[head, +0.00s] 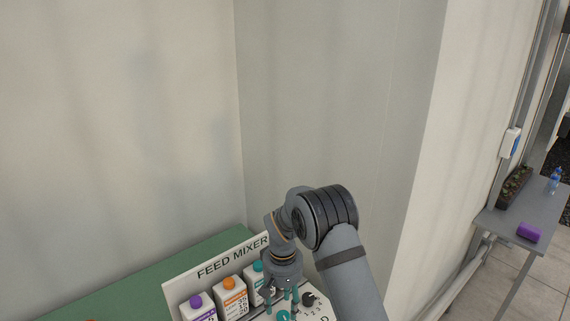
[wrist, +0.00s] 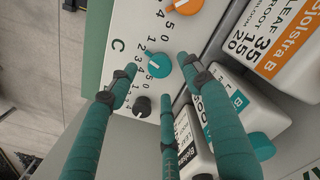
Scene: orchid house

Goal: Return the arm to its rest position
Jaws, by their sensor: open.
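My arm reaches down over the feed mixer panel (head: 180,285) in the head view. My gripper (head: 283,303) points down at the panel's right part, and its teal fingers are spread apart. In the wrist view, my gripper (wrist: 160,74) is open with its fingertips around a teal dial knob (wrist: 159,65); I cannot tell whether they touch it. The same teal knob (head: 283,316) shows at the bottom edge of the head view. A small black knob (wrist: 142,106) sits beside it, also seen in the head view (head: 308,298).
Bottles with purple (head: 196,301), orange (head: 229,283) and teal (head: 258,267) caps stand along the panel, close to my gripper's left. An orange knob (wrist: 187,4) is farther along. Walls rise behind. A grey table (head: 497,224) with a purple object (head: 529,232) stands far right.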

